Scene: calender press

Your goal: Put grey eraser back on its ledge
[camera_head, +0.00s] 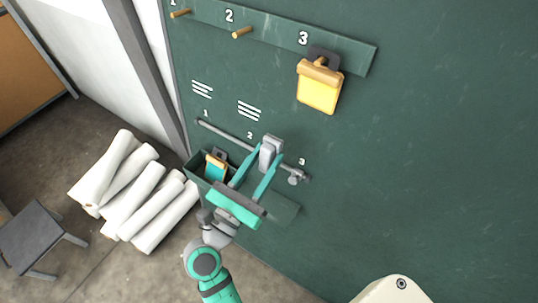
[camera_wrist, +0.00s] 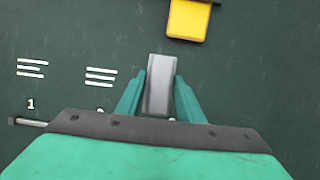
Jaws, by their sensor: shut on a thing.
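My gripper (camera_head: 268,166) is shut on the grey eraser (camera_head: 267,152), a light grey block between its two teal fingers. In the wrist view the grey eraser (camera_wrist: 158,84) sticks out past the fingertips. In the head view it overlaps the grey rail near the number 2 on the dark green board. I cannot tell whether it touches the board or rail. A dark green ledge (camera_head: 286,209) runs below the rail, its middle partly hidden by my gripper.
A bin (camera_head: 194,166) at the ledge's left end holds an orange-and-teal item (camera_head: 215,167). A yellow item (camera_head: 319,92) hangs from peg 3 above; pegs 1 and 2 are bare. The board at right is clear.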

